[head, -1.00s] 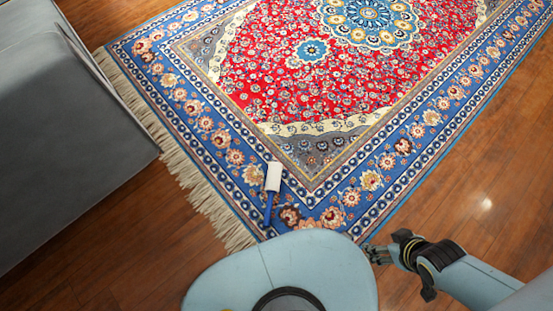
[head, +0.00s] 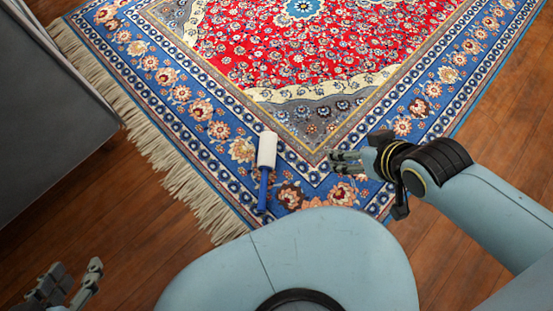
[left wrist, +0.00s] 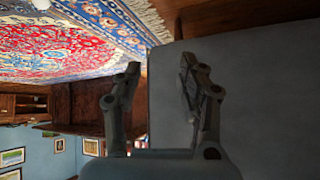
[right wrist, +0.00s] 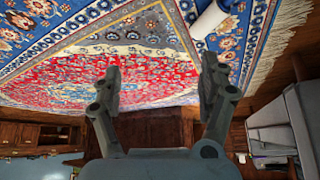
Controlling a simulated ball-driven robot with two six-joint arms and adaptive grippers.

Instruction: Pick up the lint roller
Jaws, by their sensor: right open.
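The lint roller (head: 267,158) has a white roll and a blue handle. It lies on the rug's blue border near the corner, its handle toward my base in the head view. Its white roll also shows at the top of the right wrist view (right wrist: 209,20). My right gripper (head: 333,162) is open and empty, to the right of the roller and apart from it. My left gripper (head: 72,283) is at the lower left of the head view, far from the roller. In the left wrist view its fingers (left wrist: 158,78) stand apart with nothing between them.
A patterned red and blue rug (head: 310,70) with a cream fringe (head: 165,160) covers the wood floor (head: 130,215). A grey sofa-like block (head: 50,110) stands at the left. Wood furniture (right wrist: 40,135) shows in the right wrist view.

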